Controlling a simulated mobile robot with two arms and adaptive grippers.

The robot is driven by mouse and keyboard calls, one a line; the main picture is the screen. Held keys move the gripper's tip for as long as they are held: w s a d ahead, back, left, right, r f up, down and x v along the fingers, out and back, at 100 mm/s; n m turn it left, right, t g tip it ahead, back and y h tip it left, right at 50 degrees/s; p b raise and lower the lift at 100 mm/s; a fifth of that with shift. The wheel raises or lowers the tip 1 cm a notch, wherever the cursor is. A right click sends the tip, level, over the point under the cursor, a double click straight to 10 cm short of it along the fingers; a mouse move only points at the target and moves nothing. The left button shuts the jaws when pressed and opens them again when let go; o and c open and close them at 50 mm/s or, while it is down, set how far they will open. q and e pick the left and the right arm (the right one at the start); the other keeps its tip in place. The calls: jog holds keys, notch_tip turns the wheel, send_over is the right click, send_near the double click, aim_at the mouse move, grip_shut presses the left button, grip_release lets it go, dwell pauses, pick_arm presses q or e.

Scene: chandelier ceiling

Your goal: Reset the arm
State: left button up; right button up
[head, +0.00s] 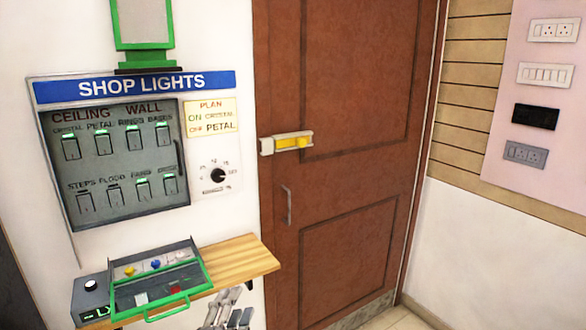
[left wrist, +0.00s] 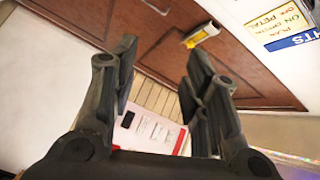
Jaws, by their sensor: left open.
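My right gripper is in neither view.
A wooden shelf (head: 236,260) carries a green-framed control box (head: 157,284). Above it is the shop lights switch panel (head: 113,158). The brown door (head: 345,130) has a yellow latch (head: 290,143) and a handle. Wall switches are at right.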

pick_arm(q)
jog(key=s+a+f+n+g+y, duration=0.2)
jog(key=s+a+f+n+g, duration=0.25)
jog(key=s+f, duration=0.25)
jog(key=s+a+f+n+g+y, duration=0.25)
jog(key=s+f+n+g, duration=0.2)
jog(key=s+f, duration=0.3)
jog(key=s+a+f+n+g+h, duration=0.1)
jog(key=s+f+n+g, duration=0.15)
jog(key=s, duration=0.55)
jog(key=s+a+f+n+g+h, duration=0.1)
jog(key=s+f+n+g, duration=0.15)
jog(key=s, duration=0.55)
notch_tip(320, 180, down, 27)
jog(key=s+g, duration=0.2)
jog(key=s+a+f, duration=0.2)
jog(key=s+f, duration=1.4)
jog(key=shift+s+a+m+g+y, duration=0.2)
jog(key=shift+m+g+y, duration=0.15)
jog(key=shift+m+g, duration=0.05)
